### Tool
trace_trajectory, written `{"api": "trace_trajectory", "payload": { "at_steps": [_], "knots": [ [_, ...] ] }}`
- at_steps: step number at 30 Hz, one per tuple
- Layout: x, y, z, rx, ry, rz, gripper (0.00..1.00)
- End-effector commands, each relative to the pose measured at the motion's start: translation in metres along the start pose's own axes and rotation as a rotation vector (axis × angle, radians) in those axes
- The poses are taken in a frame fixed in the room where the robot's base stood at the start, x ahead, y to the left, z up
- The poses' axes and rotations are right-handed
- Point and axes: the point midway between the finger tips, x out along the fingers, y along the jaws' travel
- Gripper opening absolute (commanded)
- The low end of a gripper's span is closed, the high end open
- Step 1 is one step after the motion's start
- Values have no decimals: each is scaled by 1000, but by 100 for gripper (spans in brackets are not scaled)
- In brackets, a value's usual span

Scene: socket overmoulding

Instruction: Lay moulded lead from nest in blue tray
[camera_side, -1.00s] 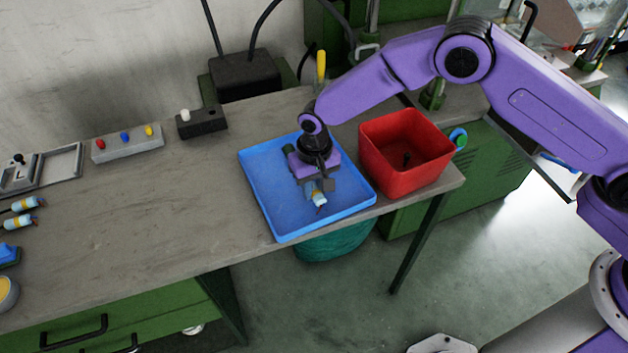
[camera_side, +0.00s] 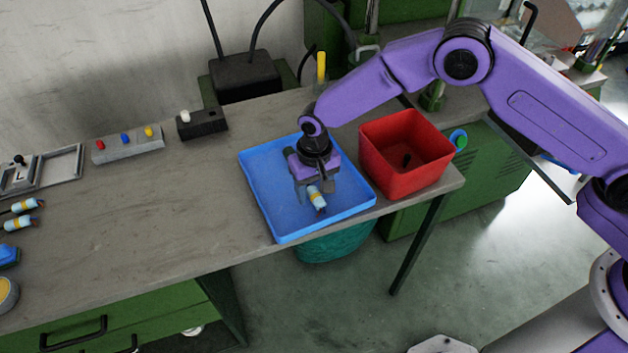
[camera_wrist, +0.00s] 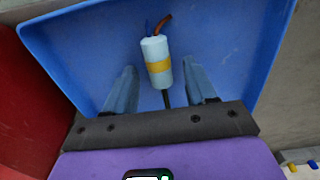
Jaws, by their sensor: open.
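The moulded lead (camera_side: 317,199) is a pale blue-white cylinder with a yellow band. In the wrist view the lead (camera_wrist: 156,56) has an orange and a blue wire at its far end and a dark stem at its near end. It is in the blue tray (camera_side: 268,219), over the tray's floor. My gripper (camera_side: 311,192) is low inside the tray. In the wrist view my gripper (camera_wrist: 160,80) is open, one finger on each side of the lead with gaps between. The nest cannot be made out for certain.
A red bin (camera_side: 405,183) stands just right of the tray, with a dark item inside. Two similar leads (camera_side: 22,214) lie at the far left. A button box (camera_side: 127,145) and a black switch box (camera_side: 202,123) stand behind. The bench's middle is clear.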

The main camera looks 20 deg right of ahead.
Motion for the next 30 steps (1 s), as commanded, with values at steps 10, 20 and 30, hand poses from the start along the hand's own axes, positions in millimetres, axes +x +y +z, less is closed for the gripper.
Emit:
{"api": "trace_trajectory", "payload": {
  "at_steps": [10,20,30],
  "knots": [
    [-46,-1,-1,0,4,-3,56],
    [-116,0,-1,0,4,-3,56],
    [-167,0,0,0,2,-2,56]
  ]
}}
